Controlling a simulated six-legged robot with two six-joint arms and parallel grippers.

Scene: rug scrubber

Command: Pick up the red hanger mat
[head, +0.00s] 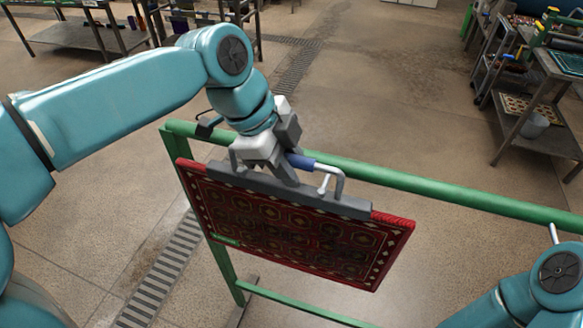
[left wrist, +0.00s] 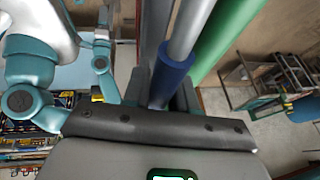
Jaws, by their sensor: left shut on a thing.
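The red hanger mat (head: 290,232) is a patterned rug with a red border, clamped along its top in a grey hanger bar (head: 230,178) with a blue-sleeved handle (head: 301,161). It hangs in front of a green rail, slightly tilted down to the right. My left gripper (head: 285,165) is at the handle from above and is shut on it. In the left wrist view the blue sleeve (left wrist: 170,78) sits between the grey fingers. The mat is not visible there. My right arm shows at the lower right of the head view, but its gripper is outside the picture.
The green rail (head: 440,184) runs behind the hanger, with a green post (head: 226,268) below left and a lower bar. A floor grate (head: 165,270) lies to the left. Open floor lies beyond the rail.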

